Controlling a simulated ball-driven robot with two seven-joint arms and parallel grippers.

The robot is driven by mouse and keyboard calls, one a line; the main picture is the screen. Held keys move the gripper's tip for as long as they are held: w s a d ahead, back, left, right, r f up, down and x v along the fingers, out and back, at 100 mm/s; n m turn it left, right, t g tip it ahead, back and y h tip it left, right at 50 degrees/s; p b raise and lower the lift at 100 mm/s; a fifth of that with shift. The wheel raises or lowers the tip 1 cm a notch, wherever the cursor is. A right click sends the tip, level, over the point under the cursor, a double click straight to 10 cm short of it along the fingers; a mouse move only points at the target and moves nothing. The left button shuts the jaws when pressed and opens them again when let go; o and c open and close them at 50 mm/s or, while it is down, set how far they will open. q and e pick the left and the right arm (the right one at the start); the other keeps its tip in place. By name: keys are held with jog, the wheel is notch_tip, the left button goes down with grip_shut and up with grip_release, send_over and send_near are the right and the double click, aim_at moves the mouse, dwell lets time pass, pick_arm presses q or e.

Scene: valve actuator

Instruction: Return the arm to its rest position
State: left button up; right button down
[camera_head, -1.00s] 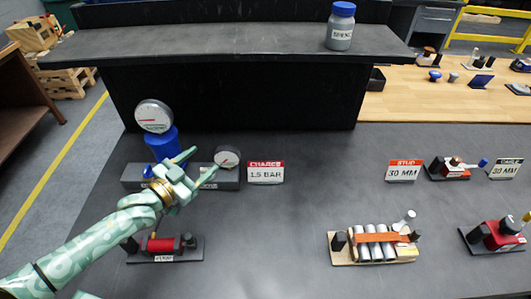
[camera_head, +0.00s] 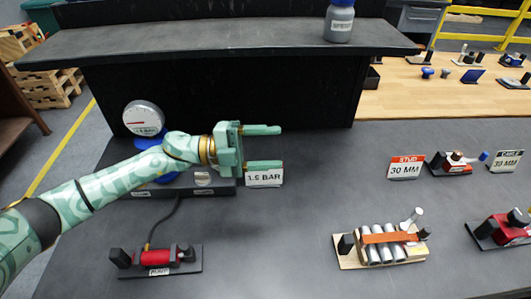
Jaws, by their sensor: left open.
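My left arm reaches in from the left edge in the head view. Its gripper (camera_head: 265,147) is open with nothing between the fingers, which point right. It is in front of the upright of the black shelf. The lower finger overlaps the top of the white "1.5 BAR" card (camera_head: 264,178) in the picture; I cannot tell whether they touch. The arm covers much of the blue body (camera_head: 155,177) under the round gauge (camera_head: 143,118). My right gripper is not in view.
A red cylinder on a black stand (camera_head: 158,259) sits below the arm, with a cable rising behind it. A strapped bundle of cylinders (camera_head: 382,246) lies on a board at right. The middle of the dark table is clear.

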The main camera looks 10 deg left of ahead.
pick_arm(q)
jog(key=shift+s+d+f+m+g+y, duration=0.25)
jog(key=shift+f+m+g+y, duration=0.05)
jog(key=shift+m+g, duration=0.55)
